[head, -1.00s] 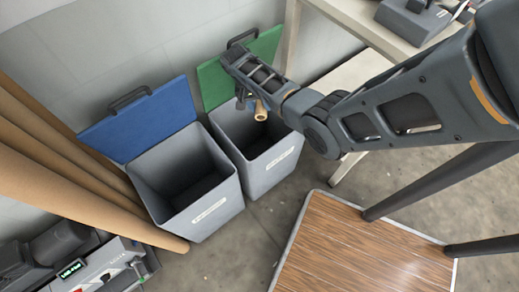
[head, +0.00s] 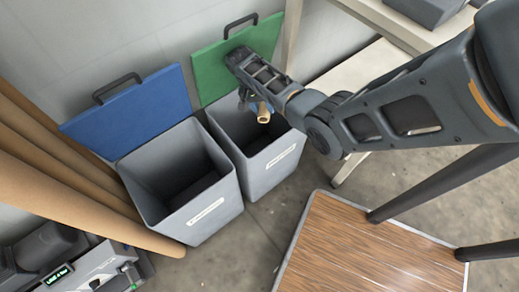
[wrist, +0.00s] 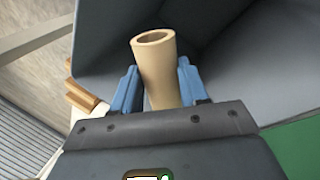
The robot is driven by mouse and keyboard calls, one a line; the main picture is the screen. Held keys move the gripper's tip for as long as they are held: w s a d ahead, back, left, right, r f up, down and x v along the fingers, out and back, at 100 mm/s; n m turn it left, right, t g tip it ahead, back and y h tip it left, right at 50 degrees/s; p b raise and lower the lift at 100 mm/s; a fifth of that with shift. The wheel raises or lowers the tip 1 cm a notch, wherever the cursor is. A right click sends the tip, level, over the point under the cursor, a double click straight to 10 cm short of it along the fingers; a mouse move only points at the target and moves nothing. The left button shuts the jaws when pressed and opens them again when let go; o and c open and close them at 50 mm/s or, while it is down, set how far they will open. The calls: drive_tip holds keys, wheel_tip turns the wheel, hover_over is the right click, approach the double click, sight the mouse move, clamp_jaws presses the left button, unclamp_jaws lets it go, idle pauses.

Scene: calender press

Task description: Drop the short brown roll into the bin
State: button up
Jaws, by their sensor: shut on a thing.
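The short brown roll (head: 264,113) is a hollow tan tube. My gripper (wrist: 158,88) is shut on it, with one blue finger on each side in the wrist view, where the roll (wrist: 158,70) points away with its open end showing. In the head view the roll hangs over the opening of the grey bin with the green lid (head: 262,160). The wrist view shows this bin's grey inner walls (wrist: 225,60) around and beyond the roll. A second grey bin with a blue lid (head: 208,212) stands open to the left. Both bins have white labels, too small to read.
The raised green lid (head: 215,75) is close behind my arm. The raised blue lid (head: 130,110) leans back at the left. Long brown tubes (head: 60,190) lean at far left. A pale table (head: 400,20) stands at upper right, and a wood-topped platform (head: 350,245) at lower right.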

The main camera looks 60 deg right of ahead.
drive_tip(key=o, duration=1.1)
wheel_tip(320, 180, up, 4)
drive_tip(key=shift+r+p, duration=0.2)
drive_tip(key=shift+p, duration=0.45)
drive_tip(key=s+d+r+p, duration=0.1)
drive_tip(key=s+d+r, duration=0.5)
drive_tip(key=s, duration=0.3)
drive_tip(key=shift+s+d+r, duration=0.25)
drive_tip(key=shift+s+r, duration=0.05)
drive_tip(key=shift+s, duration=0.05)
